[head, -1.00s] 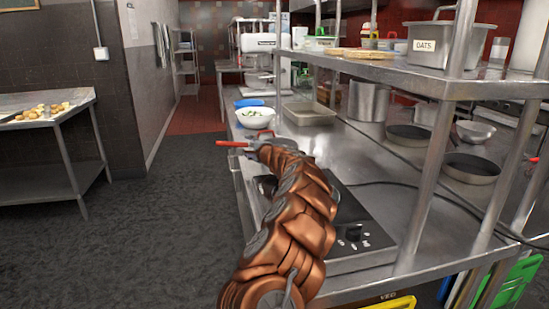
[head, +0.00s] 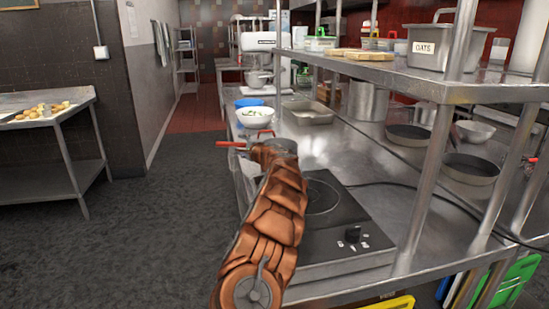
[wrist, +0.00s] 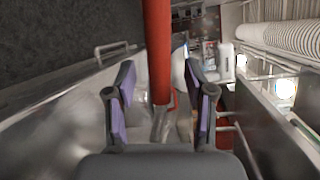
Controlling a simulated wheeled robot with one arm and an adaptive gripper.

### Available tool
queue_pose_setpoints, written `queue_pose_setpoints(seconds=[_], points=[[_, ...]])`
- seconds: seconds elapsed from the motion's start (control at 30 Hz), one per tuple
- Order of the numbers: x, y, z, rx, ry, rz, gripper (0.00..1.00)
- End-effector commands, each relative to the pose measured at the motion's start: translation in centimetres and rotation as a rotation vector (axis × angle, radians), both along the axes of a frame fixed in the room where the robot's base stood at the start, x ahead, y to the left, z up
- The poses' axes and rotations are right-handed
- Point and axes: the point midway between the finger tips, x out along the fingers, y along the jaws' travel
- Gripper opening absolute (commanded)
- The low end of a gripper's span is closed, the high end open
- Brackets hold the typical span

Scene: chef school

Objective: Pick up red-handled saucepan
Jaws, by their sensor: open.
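The saucepan's red handle (head: 230,144) sticks out to the left past the counter's left edge in the head view. Its grey metal body (head: 284,146) shows partly behind my arm, near the white bowl. In the wrist view the red handle (wrist: 157,45) runs lengthwise between the two purple-padded fingers of my gripper (wrist: 160,85). The fingers are open, with gaps on both sides of the handle. In the head view my gripper (head: 257,150) is at the pan's handle side, mostly hidden by my arm.
A black cooktop (head: 345,230) stands on the steel counter in front of the pan. A white bowl with greens (head: 255,117) and a metal tray (head: 309,113) lie behind. A shelf (head: 400,70) on posts overhangs the right.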

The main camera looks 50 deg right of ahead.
Motion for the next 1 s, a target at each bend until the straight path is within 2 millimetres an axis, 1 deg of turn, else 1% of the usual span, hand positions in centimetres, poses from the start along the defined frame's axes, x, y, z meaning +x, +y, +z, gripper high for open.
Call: queue_pose_setpoints(seconds=[0.23, 0.73, 1.0], points=[[0.01, 0.01, 0.00, 0.001, 0.000, 0.000, 0.53], [0.02, 0.02, -0.01, 0.001, -0.001, 0.001, 0.01], [0.01, 0.02, -0.04, 0.001, -0.001, 0.001, 0.00]])
